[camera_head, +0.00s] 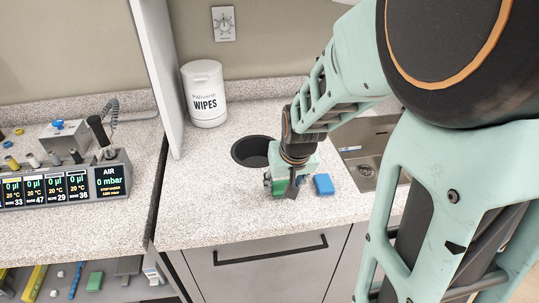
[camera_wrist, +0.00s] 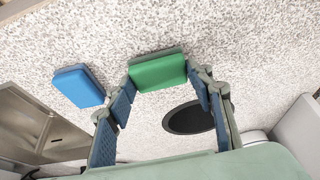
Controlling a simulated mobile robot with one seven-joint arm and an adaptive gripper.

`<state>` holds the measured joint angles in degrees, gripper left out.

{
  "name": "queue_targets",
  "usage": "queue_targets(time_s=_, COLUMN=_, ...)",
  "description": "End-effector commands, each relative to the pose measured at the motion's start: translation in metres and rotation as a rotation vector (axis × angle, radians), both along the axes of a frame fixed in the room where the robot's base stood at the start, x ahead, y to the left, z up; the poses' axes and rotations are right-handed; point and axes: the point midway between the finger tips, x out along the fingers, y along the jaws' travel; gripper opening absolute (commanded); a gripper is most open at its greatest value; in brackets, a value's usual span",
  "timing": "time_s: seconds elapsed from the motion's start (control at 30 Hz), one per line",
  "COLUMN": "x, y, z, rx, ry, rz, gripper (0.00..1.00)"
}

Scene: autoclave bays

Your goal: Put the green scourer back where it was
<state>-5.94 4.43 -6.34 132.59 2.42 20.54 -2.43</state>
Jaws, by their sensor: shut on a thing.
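The green scourer (camera_wrist: 158,72) is a flat green block with a grey-green layer on its back edge. My gripper (camera_wrist: 160,88) is shut on it, with one finger at each side in the wrist view. In the head view my gripper (camera_head: 284,188) points down over the speckled counter, and the green scourer (camera_head: 279,187) shows partly between the fingers, low at the counter. I cannot tell whether it touches the counter. A blue scourer (camera_head: 324,184) lies just right of my gripper; it also shows in the wrist view (camera_wrist: 79,86).
A round dark hole (camera_head: 252,151) is in the counter behind my gripper. A metal sink (camera_head: 366,160) is to the right. A white wipes tub (camera_head: 204,94) stands at the back left beside a white partition (camera_head: 158,75). The front counter (camera_head: 205,222) is clear.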

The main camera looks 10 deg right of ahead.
Motion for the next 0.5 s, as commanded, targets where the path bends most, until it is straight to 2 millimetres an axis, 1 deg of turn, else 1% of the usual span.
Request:
queue_targets(time_s=0.03, x=-0.0014, y=-0.0002, z=-0.0089, rx=0.0, ry=-0.001, rz=0.0, gripper=0.29)
queue_targets(time_s=0.37, x=-0.0018, y=-0.0002, z=-0.009, rx=0.0, ry=-0.002, rz=0.0, gripper=0.29)
queue_targets(time_s=0.4, x=-0.0019, y=-0.0002, z=-0.0096, rx=0.0, ry=-0.002, rz=0.0, gripper=0.49)
queue_targets(time_s=0.5, x=-0.0018, y=-0.0002, z=-0.0087, rx=0.0, ry=-0.002, rz=0.0, gripper=0.6)
